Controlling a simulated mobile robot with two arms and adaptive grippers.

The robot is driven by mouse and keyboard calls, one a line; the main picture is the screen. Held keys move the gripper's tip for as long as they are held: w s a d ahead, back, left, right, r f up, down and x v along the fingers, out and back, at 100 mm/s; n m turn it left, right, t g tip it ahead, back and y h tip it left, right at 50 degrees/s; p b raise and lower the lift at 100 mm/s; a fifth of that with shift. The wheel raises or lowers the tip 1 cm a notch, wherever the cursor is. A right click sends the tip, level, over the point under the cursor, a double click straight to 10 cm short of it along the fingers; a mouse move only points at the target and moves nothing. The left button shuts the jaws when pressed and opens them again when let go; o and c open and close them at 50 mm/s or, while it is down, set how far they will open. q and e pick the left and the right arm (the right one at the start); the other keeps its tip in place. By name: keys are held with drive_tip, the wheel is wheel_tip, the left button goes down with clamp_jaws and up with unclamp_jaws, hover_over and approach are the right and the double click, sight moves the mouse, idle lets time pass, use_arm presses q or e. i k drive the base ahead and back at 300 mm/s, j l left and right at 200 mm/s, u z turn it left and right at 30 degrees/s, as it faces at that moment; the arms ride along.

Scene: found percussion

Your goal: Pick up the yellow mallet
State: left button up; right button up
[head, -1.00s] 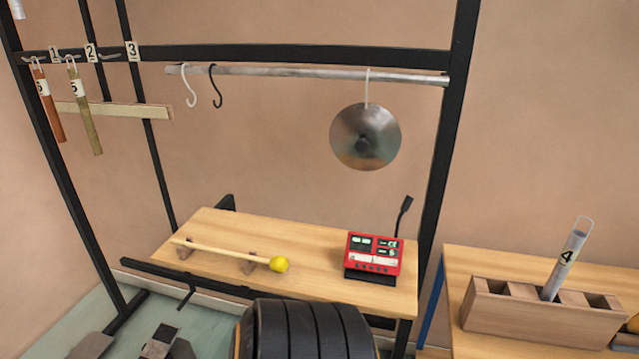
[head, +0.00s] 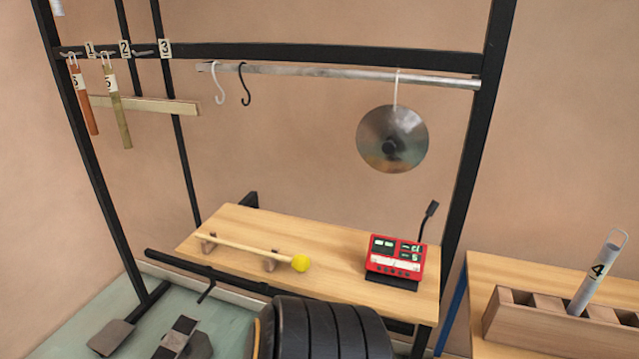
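The yellow mallet has a pale wooden stick (head: 240,247) and a round yellow head (head: 300,263). It lies across two small wooden rests (head: 271,262) on the wooden table (head: 335,275), with the head at the right end. The stick is held a little above the tabletop. Nothing covers the mallet. Neither of my grippers is in the head view.
A red electronic box (head: 396,258) stands right of the mallet. A black ribbed object (head: 325,328) rises in front of the table. A metal disc (head: 392,139) hangs from the bar (head: 330,75). A wooden holder (head: 510,325) with a numbered tube (head: 597,280) stands right.

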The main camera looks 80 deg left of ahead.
sight(301, 262)
drive_tip(key=u, duration=3.05)
